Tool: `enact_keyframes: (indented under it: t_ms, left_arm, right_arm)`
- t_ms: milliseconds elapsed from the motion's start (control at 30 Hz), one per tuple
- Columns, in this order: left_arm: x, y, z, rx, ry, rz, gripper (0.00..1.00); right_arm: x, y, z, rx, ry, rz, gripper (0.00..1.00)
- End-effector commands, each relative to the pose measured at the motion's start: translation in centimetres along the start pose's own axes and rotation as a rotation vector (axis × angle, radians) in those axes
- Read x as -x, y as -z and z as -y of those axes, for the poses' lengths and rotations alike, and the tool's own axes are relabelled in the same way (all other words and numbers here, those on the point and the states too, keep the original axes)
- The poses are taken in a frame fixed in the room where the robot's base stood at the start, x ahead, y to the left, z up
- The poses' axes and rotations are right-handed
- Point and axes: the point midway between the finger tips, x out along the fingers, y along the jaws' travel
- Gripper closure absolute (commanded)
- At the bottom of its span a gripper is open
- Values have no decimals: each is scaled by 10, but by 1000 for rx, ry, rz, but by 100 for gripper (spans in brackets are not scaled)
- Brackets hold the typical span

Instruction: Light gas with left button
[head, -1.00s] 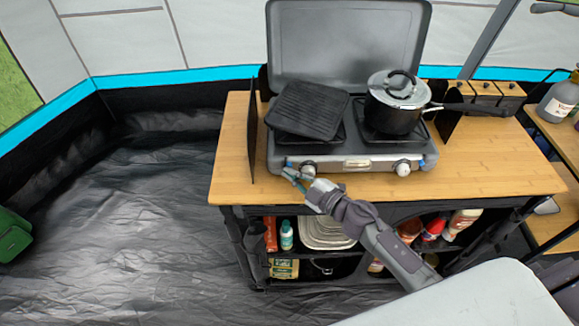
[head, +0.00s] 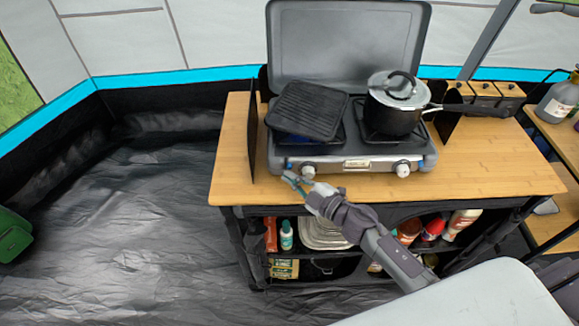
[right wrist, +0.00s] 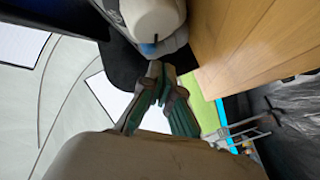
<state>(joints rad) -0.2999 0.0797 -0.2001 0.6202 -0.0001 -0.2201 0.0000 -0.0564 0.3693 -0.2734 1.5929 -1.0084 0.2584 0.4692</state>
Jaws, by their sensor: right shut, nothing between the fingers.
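The grey two-burner gas stove (head: 350,163) stands on the wooden counter with its lid up. Its left knob (head: 308,169) is on the front panel, and the right knob (head: 402,169) is farther along. My right gripper (head: 293,180) is shut and empty, just in front of and slightly left of the left knob. In the right wrist view, the closed fingertips (right wrist: 160,72) are close to a large pale knob (right wrist: 153,18) with a blue mark. I cannot tell whether they touch it. My left gripper is not in view.
A black griddle (head: 307,109) lies tilted on the left burner. A lidded pot (head: 392,112) sits on the right burner, its handle pointing right. A dark upright panel (head: 252,140) stands left of the stove. The counter front (head: 470,185) is clear at right.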

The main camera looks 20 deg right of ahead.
Motion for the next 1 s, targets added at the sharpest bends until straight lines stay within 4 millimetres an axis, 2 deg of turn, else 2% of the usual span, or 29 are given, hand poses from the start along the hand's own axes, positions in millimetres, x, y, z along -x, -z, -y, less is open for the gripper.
enact_keyframes:
  t_ms: [367, 800, 1000]
  left_arm:
    - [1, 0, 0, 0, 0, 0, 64]
    - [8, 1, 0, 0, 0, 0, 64]
    - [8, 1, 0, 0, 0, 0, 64]
  right_arm:
    - [2, 2, 2, -1, 0, 0, 100]
    - [31, 22, 22, -2, 0, 1, 100]
    - [37, 26, 26, -2, 0, 1, 100]
